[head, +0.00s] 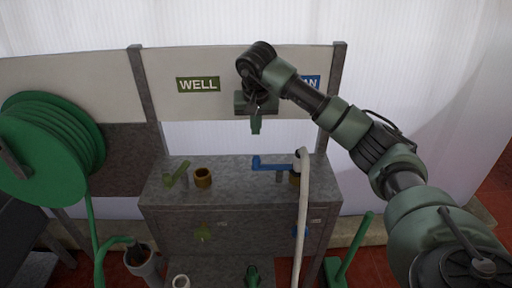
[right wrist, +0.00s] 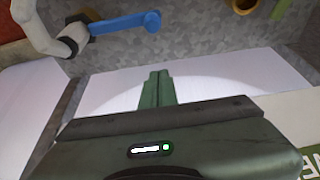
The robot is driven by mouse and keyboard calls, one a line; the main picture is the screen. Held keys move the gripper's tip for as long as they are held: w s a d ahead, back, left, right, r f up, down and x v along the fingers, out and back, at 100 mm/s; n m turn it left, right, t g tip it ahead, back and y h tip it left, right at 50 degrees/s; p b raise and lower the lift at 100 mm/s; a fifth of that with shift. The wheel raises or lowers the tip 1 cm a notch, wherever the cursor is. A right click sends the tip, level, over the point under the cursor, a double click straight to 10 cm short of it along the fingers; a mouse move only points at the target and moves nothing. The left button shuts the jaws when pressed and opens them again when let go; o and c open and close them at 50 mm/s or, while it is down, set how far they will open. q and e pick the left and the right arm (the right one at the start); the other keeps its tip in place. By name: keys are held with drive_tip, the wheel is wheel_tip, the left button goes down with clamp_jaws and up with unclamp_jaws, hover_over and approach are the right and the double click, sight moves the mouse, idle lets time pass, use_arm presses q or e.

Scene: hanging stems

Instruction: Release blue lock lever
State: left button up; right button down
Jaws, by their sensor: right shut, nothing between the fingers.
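The blue lock lever (head: 270,165) sits on top of the grey metal cabinet, at its right end. It stands beside a white hose end that is seated at a brass fitting (head: 294,178). It also shows at the top of the right wrist view (right wrist: 120,25), next to the white hose elbow. My right gripper (head: 256,126) hangs above and behind the cabinet top, in front of the back panel, with its fingers pointing down. Its fingers (right wrist: 157,88) are together and empty, apart from the lever. My left gripper is not in view.
An olive lever (head: 177,174) and an open brass socket (head: 203,177) sit on the cabinet's left. The white hose (head: 302,215) drops down the cabinet (head: 265,230) front. A WELL sign (head: 198,84) is behind; my arm partly covers a blue sign (head: 312,81). A green hose reel (head: 50,140) stands left.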

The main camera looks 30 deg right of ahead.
wheel_tip(320, 180, down, 6)
drive_tip(key=s+p, duration=0.1)
drive_tip(key=p, duration=0.1)
drive_tip(key=shift+s+a+f+p, duration=0.25)
drive_tip(key=shift+a+p, duration=0.15)
drive_tip(key=shift+a, duration=0.05)
